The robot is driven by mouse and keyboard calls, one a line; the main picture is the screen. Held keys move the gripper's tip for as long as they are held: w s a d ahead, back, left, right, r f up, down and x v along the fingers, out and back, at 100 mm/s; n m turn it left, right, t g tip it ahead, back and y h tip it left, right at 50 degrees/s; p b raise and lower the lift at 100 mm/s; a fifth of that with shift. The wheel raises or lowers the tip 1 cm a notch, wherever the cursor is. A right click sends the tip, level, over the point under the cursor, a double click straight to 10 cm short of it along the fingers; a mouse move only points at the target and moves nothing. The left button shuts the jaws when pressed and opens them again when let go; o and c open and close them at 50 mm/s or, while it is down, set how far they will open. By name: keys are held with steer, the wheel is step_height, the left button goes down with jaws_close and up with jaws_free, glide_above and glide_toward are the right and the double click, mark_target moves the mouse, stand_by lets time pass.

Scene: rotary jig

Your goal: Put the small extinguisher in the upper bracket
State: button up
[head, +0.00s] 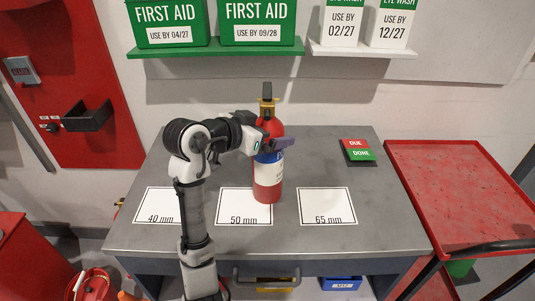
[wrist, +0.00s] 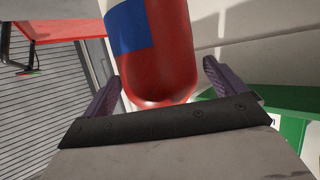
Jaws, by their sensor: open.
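A red extinguisher (head: 267,182) with a white and blue label and a black and brass top stands upright on the grey table, by the right edge of the 50 mm card. My gripper (head: 279,146) is at its upper body. In the wrist view the red body (wrist: 170,60) lies between the two open purple fingers of my gripper (wrist: 161,71), with gaps visible beside it. On the red wall panel at left are a grey fitting (head: 21,70) higher up and a black bracket (head: 88,116) lower; I cannot tell which is the upper bracket.
The table (head: 330,250) has cards marked 40 mm (head: 158,203), 50 mm (head: 240,205) and 65 mm (head: 328,205). A due/done block (head: 358,151) sits at its back right. A red cart (head: 450,190) stands right. A green shelf (head: 215,49) with first aid boxes hangs above.

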steer(key=shift+w+d+f, duration=0.15)
steer(key=shift+w, duration=0.05)
steer(key=c, duration=2.1)
jaws_close()
steer(key=shift+r, duration=0.25)
